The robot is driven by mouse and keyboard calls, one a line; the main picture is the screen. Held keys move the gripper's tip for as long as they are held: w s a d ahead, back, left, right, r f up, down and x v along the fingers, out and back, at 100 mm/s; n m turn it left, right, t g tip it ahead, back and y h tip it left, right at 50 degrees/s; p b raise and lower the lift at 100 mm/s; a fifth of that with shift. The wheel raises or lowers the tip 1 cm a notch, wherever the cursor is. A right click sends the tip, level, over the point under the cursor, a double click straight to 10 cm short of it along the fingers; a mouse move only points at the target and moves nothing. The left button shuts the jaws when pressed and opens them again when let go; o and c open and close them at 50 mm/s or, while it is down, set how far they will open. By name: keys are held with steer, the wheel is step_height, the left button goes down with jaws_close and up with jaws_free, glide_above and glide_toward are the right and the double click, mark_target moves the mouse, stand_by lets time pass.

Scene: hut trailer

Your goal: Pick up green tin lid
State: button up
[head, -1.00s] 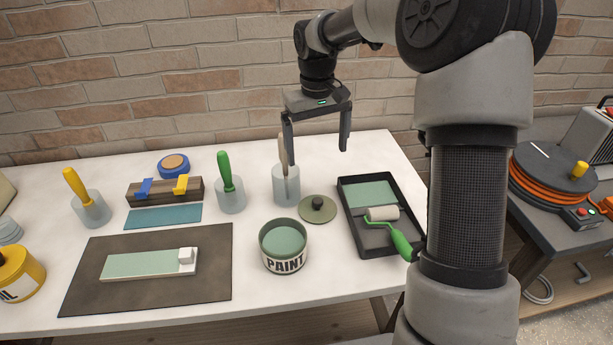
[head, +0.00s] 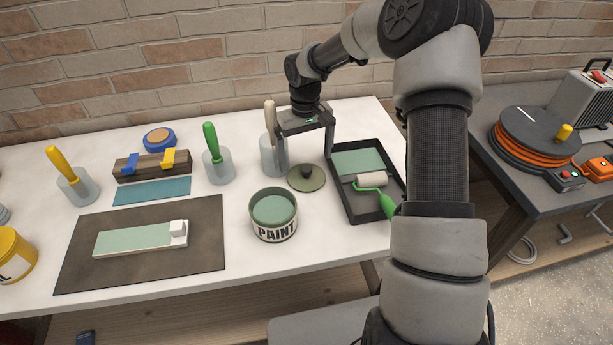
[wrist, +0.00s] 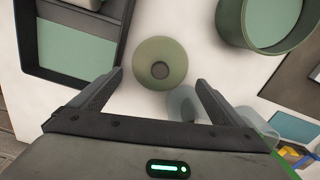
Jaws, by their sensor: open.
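The green tin lid (head: 307,178) is a round olive-green disc with a dark knob in its middle. It lies flat on the white table between the paint tin and the black paint tray. In the wrist view the lid (wrist: 160,64) is just beyond my fingertips, roughly centred between them. My gripper (head: 306,168) is open and empty, pointing down above the back edge of the lid. In the wrist view my gripper's fingers (wrist: 159,80) stand wide apart, one on each side. No contact with the lid shows.
The paint tin (head: 273,216) stands left in front of the lid. The black tray (head: 345,206) with a green-handled roller is close on the right. A jar (head: 268,156) holding a brush stands close behind left, near my left finger. A brown mat (head: 140,268) lies further left.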

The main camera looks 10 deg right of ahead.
mark_target(307, 169)
steer(key=f, duration=0.5)
steer(key=shift+s+d, duration=0.1)
steer(key=shift+s, duration=0.25)
steer(key=c, duration=0.8)
